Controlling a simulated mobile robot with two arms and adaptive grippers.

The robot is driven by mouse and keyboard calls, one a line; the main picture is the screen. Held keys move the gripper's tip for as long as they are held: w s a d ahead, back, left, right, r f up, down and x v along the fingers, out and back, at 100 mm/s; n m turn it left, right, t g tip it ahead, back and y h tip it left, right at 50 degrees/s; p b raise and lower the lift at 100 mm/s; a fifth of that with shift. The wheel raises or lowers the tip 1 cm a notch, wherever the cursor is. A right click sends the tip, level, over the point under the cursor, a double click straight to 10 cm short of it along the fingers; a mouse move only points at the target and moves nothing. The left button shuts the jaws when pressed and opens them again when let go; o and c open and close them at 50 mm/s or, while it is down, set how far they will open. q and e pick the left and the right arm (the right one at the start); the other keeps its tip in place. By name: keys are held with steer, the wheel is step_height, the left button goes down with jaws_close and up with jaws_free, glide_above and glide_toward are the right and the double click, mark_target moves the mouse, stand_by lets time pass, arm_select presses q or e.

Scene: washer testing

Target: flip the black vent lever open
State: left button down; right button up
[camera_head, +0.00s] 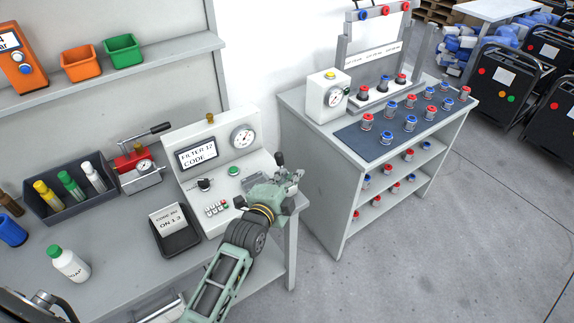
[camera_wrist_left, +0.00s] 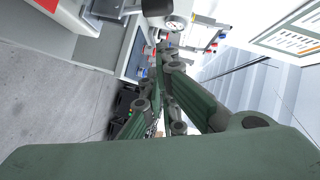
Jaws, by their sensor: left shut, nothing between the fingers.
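A grey test panel (camera_head: 212,150) stands on the bench, with a screen, a gauge, a black knob and a green button. In the left wrist view, the closed fingers (camera_wrist_left: 163,50) point toward a dark handle-like part (camera_wrist_left: 156,7) and a round gauge (camera_wrist_left: 176,22). The lever's base is hidden. My right gripper is not seen.
A code card in a black tray (camera_head: 176,238) stands left of my arm. A dark bin of bottles (camera_head: 60,208) and a red hand pump (camera_head: 138,165) are farther left. A grey cabinet (camera_head: 310,165) with red and blue fittings stands right of the bench, across a narrow gap.

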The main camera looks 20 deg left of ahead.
mark_target(281, 164)
arm_select(q)
steer(key=w, duration=0.1)
steer(key=w+a+f, duration=0.1)
steer(key=w, duration=0.1)
steer(key=w+a+p, duration=0.1)
steer(key=shift+w+a+f, duration=0.1)
steer(key=shift+w+f, duration=0.3)
